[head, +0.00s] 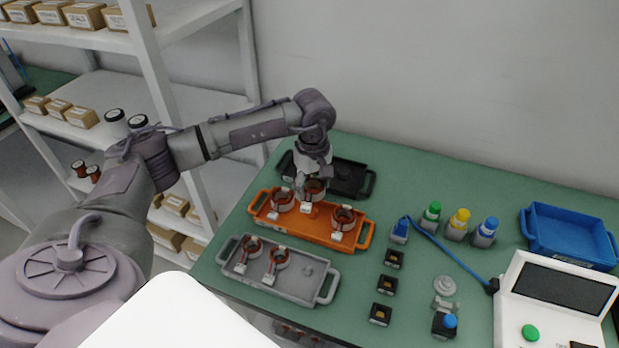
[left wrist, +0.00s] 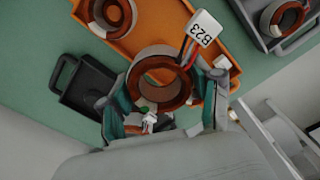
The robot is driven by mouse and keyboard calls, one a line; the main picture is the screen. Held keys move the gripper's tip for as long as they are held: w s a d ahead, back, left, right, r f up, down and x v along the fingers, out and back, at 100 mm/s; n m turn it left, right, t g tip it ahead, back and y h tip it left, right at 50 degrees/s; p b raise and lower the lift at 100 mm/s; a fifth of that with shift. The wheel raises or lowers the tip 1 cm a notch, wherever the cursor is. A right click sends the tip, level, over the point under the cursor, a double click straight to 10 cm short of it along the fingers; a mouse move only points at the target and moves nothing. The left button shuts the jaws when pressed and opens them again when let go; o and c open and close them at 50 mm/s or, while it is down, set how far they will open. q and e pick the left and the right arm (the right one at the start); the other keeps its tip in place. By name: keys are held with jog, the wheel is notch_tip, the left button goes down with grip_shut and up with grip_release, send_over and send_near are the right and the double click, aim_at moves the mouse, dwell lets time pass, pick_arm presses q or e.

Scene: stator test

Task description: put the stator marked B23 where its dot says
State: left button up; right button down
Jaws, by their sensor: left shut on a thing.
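My left gripper (head: 312,181) is shut on the stator marked B23 (head: 316,189), a copper-wound ring with a white tag. In the left wrist view the ring (left wrist: 150,62) sits between the fingers (left wrist: 165,112), its tag B23 readable. A small green patch shows at the ring's lower inside edge; I cannot tell if it is the dot. The held stator is over the orange tray (head: 318,230); whether it touches the tray is unclear. Two other stators, left (head: 281,203) and right (head: 343,218), are in that tray. My right gripper is out of view.
A grey tray (head: 300,290) with two stators lies in front, its right side free. A black tray (head: 350,180), with no stator visible, lies behind. Capped bottles (head: 458,224), a blue bin (head: 568,236), small black blocks (head: 386,285) and a tester (head: 550,300) stand to the right.

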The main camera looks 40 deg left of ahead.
aim_at(312, 211)
pick_arm(q)
jog(key=shift+w+a+f, duration=0.1)
jog(key=shift+w+a, duration=0.05)
jog(key=shift+f+b, duration=0.35)
jog(key=shift+f, duration=0.05)
jog(key=shift+f+b, duration=0.75)
jog(key=shift+f, duration=1.15)
jog(key=shift+b, duration=0.4)
jog(key=shift+f, duration=0.2)
jog(key=shift+f+b, duration=0.4)
jog(key=shift+b, duration=0.15)
